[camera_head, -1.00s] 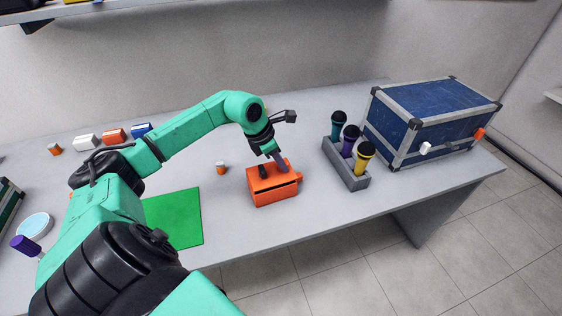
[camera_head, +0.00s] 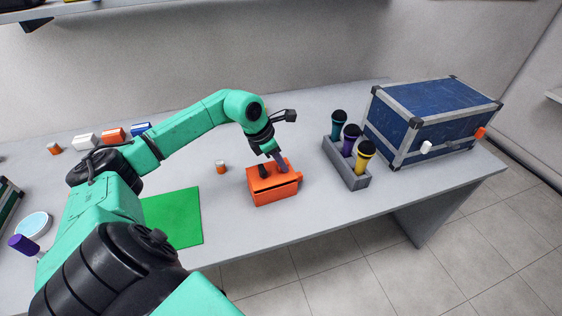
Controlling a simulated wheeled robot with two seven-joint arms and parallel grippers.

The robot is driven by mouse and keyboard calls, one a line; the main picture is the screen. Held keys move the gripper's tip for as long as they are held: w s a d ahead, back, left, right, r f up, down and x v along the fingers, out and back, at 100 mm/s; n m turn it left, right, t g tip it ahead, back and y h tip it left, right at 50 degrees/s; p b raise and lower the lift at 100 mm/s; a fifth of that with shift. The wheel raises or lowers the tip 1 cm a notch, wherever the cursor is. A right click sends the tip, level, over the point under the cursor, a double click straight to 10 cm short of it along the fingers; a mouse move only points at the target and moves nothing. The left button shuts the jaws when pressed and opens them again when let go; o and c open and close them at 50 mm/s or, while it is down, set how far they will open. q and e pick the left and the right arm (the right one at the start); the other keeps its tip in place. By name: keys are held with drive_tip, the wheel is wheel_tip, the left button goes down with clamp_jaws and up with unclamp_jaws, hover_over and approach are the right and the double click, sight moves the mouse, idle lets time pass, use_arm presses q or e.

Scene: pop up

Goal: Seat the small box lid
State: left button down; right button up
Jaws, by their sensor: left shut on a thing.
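A small orange box (camera_head: 275,194) stands on the grey table, with its orange lid (camera_head: 258,184) on top. The lid lies over the box, and a thin dark line shows along the front below it. I cannot tell whether the lid is fully down. My left gripper (camera_head: 272,170) points down at the top of the lid and is shut on it, with its dark fingers touching the lid's top. The spot between the fingers is too small to make out. My right gripper is not in view.
A grey holder (camera_head: 345,172) with several microphones stands right of the box, and a large blue case (camera_head: 430,112) is behind it. A green mat (camera_head: 173,218) lies to the left. Table around the box's front is clear.

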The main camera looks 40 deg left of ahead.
use_arm(q)
drive_tip(key=shift+f+b, duration=0.5)
drive_tip(key=shift+f, duration=0.2)
drive_tip(key=c, duration=0.7)
unclamp_jaws()
drive_tip(key=shift+c, duration=0.2)
drive_tip(key=shift+r, duration=0.1)
drive_tip(key=b+v, duration=0.1)
drive_tip(key=v, duration=0.5)
drive_tip(key=shift+s+a+b, duration=0.1)
drive_tip(key=shift+a+b, duration=0.1)
drive_tip(key=shift+b, duration=0.15)
drive_tip(key=b+v, duration=0.3)
drive_tip(key=v, duration=0.5)
drive_tip(key=shift+r+b, duration=0.2)
drive_tip(key=shift+b, duration=0.15)
